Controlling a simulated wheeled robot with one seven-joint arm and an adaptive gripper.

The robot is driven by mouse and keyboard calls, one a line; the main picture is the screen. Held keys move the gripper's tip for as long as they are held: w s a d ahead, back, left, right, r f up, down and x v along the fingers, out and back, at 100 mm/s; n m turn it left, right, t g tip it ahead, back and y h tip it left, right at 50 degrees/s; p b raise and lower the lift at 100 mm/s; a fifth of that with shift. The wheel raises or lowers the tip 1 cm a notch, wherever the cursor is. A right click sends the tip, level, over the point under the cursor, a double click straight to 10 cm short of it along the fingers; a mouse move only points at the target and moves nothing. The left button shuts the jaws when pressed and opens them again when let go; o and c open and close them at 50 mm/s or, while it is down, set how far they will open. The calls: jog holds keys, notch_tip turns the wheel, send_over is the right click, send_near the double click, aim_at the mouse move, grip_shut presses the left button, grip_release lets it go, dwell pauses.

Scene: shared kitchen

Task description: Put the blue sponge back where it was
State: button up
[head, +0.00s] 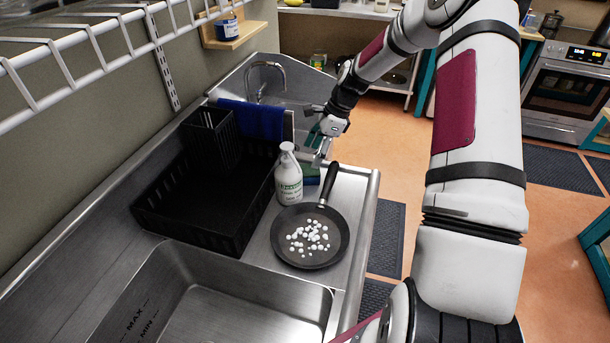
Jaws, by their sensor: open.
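A blue item that looks like the blue sponge (312,181) lies low on the steel counter, behind the pan and to the right of the white bottle. A green piece (308,169) shows directly beside it; I cannot tell whether both are one sponge or two. My gripper (318,156) is open and just above and behind these pieces, its fingers pointing down. Whether a finger touches them is too small to tell. The bottle and pan handle hide part of that spot.
A black frying pan (282,256) with white pieces in it stands in front, its handle reaching toward my gripper. A white bottle (288,180) stands close left. A black dish rack (190,239), blue cloth (250,119), tap (268,66) and front steel basin (183,270) surround the counter.

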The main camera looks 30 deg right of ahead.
aim_at(306, 170)
jog(key=b+x, duration=0.1)
jog(key=x, duration=0.6)
jog(key=shift+s+f, duration=0.1)
jog(key=shift+f, duration=0.2)
jog(key=c, duration=0.9)
jog(key=shift+o, duration=0.2)
jog(key=shift+r, duration=0.15)
